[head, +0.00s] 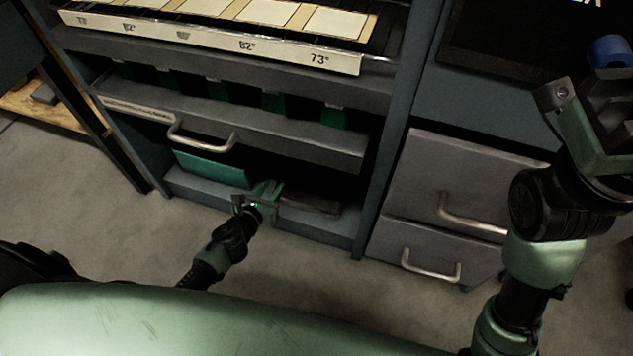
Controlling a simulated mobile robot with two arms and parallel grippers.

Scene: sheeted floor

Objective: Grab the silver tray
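A flat, dull grey-brown piece (312,204) lies low in the dark bottom opening of the cabinet. It may be the silver tray, but shadow and my gripper hide much of it. My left gripper (258,196) is at the front of this opening, just left of the piece. I cannot tell whether its fingers touch the piece or are closed. My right gripper (585,85) is raised at the upper right, away from the opening, partly cut off by the picture edge. Its finger state is unclear.
A grey shelf (250,128) overhangs the opening. Drawers with handles (455,180) stand at right. A blue round thing (610,50) shows by my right gripper. Bare floor (130,240) lies in front.

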